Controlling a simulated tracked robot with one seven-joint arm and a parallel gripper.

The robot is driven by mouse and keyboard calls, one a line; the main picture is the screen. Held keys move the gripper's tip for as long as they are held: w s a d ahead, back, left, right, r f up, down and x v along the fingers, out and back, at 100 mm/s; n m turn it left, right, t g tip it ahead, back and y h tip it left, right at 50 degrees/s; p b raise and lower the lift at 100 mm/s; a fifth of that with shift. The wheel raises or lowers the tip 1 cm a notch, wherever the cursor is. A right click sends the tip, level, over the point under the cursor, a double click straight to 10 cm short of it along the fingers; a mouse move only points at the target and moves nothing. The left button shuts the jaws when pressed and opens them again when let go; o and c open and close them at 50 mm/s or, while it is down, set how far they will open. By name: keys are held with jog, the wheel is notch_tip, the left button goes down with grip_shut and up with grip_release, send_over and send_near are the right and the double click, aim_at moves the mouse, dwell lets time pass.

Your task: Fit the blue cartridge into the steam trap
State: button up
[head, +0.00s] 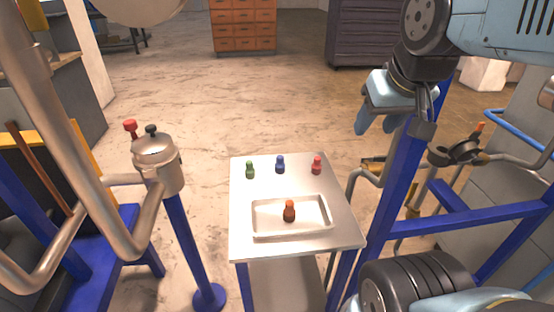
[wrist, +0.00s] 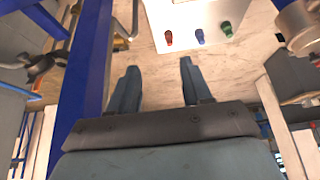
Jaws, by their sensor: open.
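The blue cartridge (head: 280,164) stands upright on the far part of a small metal table, between a green cartridge (head: 250,169) and a red cartridge (head: 317,165). It also shows in the wrist view (wrist: 200,37). The steam trap (head: 158,165) looks to be the metal pot-shaped body on the pipework at left, on a blue post; a dark knob sits on its top. Its inside is hidden. My gripper (head: 376,128) is open and empty, to the right of the table and above its height. In the wrist view its two fingers (wrist: 158,80) are spread apart, short of the cartridges.
A white tray (head: 262,235) on the metal table (head: 240,208) holds an orange-brown cartridge (head: 289,211). A blue frame post (head: 396,190) stands close beside my gripper. Large curved pipes (head: 100,215) fill the left. Open floor lies behind the table.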

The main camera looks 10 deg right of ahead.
jog(key=shift+o, duration=0.4)
jog(key=shift+w+r, duration=0.1)
jog(key=shift+w, duration=0.1)
jog(key=n+g, duration=0.5)
jog(key=g, duration=0.1)
send_over(280, 156)
jog(key=f, duration=2.1)
jog(key=shift+d+f, duration=0.15)
jog(key=shift+d, duration=0.15)
jog(key=shift+s+a+f, duration=0.1)
jog(key=shift+a+f, duration=0.05)
jog(key=shift+f, duration=1.15)
jog(key=shift+a+f, duration=0.15)
jog(key=shift+f, duration=1.15)
grip_shut()
